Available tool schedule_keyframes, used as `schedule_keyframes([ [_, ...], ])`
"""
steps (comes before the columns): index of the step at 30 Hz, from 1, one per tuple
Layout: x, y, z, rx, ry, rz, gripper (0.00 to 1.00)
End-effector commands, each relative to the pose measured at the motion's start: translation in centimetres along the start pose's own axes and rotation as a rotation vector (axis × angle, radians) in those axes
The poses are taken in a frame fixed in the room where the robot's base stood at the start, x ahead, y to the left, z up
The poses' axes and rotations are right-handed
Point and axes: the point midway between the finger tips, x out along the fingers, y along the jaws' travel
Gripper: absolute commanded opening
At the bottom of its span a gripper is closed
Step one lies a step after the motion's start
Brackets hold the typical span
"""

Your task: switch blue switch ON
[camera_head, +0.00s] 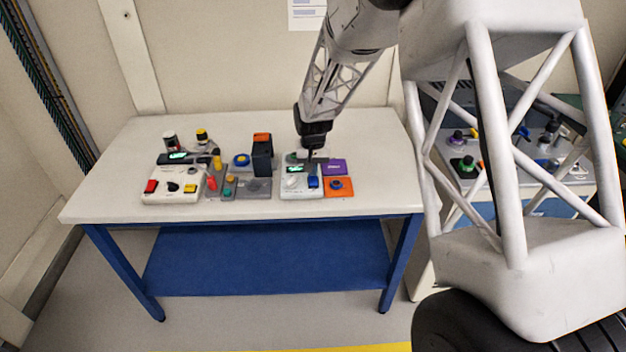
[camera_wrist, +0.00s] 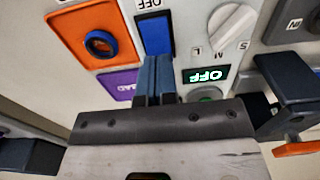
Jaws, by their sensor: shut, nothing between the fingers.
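The blue switch (camera_head: 313,182) is a small rocker on a white box (camera_head: 301,195) on the table, right of a light round knob (camera_head: 292,182). In the wrist view the blue switch (camera_wrist: 154,33) lies just beyond my fingertips, beside an OFF label. A lit display (camera_wrist: 206,74) on the same box reads OFF, upside down in this view. My gripper (camera_head: 310,158) points down at the back of that box. In the wrist view my gripper (camera_wrist: 154,62) is shut and empty, its fingers in line with the switch. I cannot tell whether the fingertips touch the switch.
An orange panel with a blue button (camera_head: 337,184) and a purple panel (camera_head: 334,167) sit right of the box. A tall dark block (camera_head: 262,157) and another white control box (camera_head: 170,190) stand to the left. The table's (camera_head: 105,185) left end is clear.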

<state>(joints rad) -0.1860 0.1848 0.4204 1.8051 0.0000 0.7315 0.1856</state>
Motion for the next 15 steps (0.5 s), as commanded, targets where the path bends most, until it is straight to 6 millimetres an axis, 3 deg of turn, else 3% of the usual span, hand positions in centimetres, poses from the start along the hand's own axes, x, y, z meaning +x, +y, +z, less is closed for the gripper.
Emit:
schedule_keyframes([
  [15,0.57,0.00,0.00,0.000,0.000,0.000,0.00],
])
